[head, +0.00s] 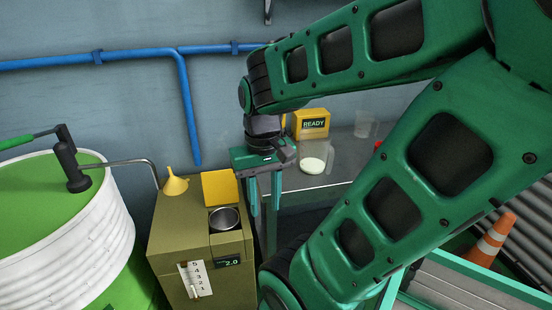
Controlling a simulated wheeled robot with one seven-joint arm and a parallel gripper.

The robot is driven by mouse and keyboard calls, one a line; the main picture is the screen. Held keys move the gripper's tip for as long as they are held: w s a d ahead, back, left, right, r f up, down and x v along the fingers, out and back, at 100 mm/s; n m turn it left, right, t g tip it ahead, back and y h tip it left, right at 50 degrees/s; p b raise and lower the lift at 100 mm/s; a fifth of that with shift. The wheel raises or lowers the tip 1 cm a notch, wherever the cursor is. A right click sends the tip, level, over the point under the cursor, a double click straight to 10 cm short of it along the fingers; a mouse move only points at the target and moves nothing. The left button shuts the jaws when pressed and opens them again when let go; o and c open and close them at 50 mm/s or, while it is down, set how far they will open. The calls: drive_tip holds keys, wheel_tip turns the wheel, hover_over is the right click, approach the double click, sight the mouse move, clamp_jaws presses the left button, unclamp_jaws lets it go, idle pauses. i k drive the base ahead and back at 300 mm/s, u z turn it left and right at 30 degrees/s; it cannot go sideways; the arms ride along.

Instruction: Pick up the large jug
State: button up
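A clear jug (317,158) with white contents at its bottom stands on the grey cart top, right of my gripper. A second clear vessel (364,125) stands farther back to the right and looks smaller, partly cut off by my arm. The nearer one looks like the large jug. My gripper (265,206) points down left of the jugs, in front of the cart top. Its two fingers are apart with nothing seen between them. It does not touch either jug.
An olive box (173,240) with an open yellow lid (218,187), metal cup (224,219) and yellow funnel (174,184) stands left of my gripper. A yellow "READY" box (311,123) sits behind the jug. A green-topped drum (65,240) is far left, an orange cone (490,240) right.

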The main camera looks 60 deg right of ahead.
sight(316, 154)
drive_tip(key=u, duration=0.6)
drive_tip(key=k, duration=1.7)
drive_tip(key=z, duration=1.3)
drive_tip(key=i, duration=0.5)
drive_tip(key=z, duration=0.05)
